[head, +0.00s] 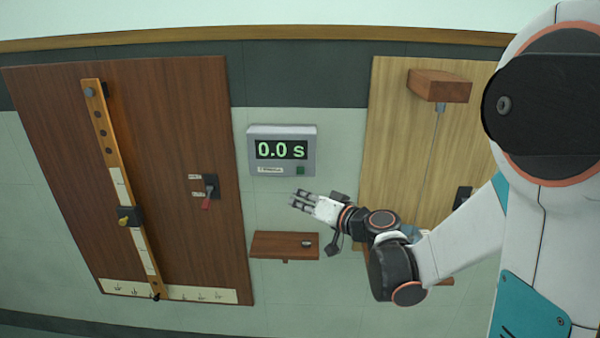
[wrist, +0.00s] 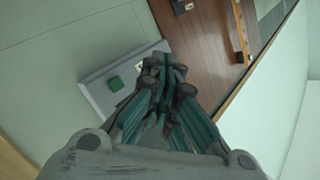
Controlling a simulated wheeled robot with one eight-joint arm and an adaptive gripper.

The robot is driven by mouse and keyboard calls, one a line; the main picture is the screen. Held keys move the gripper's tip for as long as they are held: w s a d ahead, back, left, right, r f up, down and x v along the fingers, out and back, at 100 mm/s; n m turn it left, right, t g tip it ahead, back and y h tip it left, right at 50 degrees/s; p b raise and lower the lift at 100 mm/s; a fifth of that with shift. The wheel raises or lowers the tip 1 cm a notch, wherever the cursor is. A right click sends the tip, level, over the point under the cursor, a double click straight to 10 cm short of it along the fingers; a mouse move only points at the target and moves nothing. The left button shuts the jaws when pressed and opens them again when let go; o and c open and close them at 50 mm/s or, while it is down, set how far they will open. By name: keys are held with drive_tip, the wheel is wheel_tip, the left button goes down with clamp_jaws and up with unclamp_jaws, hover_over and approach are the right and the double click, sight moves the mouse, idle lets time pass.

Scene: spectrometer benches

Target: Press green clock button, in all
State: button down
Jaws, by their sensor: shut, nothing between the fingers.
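The clock (head: 282,150) is a grey box on the wall, and its display reads 0.0 s in green digits. Its green button (head: 300,170) is at the lower right of its front. In the wrist view the green button (wrist: 115,83) shows on the grey clock face (wrist: 97,92), left of the fingers. My gripper (head: 294,199) is below the clock in the head view, apart from the button, with its fingers pointing left. In the wrist view my gripper (wrist: 163,62) has its fingers together and empty, and they cover part of the clock.
A small brown shelf (head: 270,244) with a small dark object is below my gripper. A dark wooden panel (head: 170,150) with a ruled strip (head: 118,180) and a red-handled switch (head: 208,190) stands left. A lighter panel (head: 400,130) with a wooden block (head: 440,86) is right.

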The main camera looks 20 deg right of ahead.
drive_tip(key=w+d, duration=0.2)
drive_tip(key=w, duration=0.6)
drive_tip(key=shift+d, duration=0.3)
drive_tip(key=shift+w, duration=0.1)
idle(1.1)
drive_tip(key=shift+w+d, duration=0.1)
drive_tip(key=shift+w, duration=0.15)
drive_tip(key=shift+w+d, duration=0.15)
drive_tip(key=shift+w, duration=0.35)
idle(0.8)
drive_tip(key=shift+s, duration=0.1)
drive_tip(key=shift+s+a+b, duration=0.3)
drive_tip(key=shift+s+b, duration=0.05)
drive_tip(key=shift+s, duration=0.45)
drive_tip(key=shift+s+a, duration=0.25)
drive_tip(key=shift+s, duration=0.55)
drive_tip(key=shift+s+a, duration=0.25)
drive_tip(key=shift+s, duration=0.5)
drive_tip(key=shift+s+a, duration=0.25)
drive_tip(key=shift+s, duration=0.55)
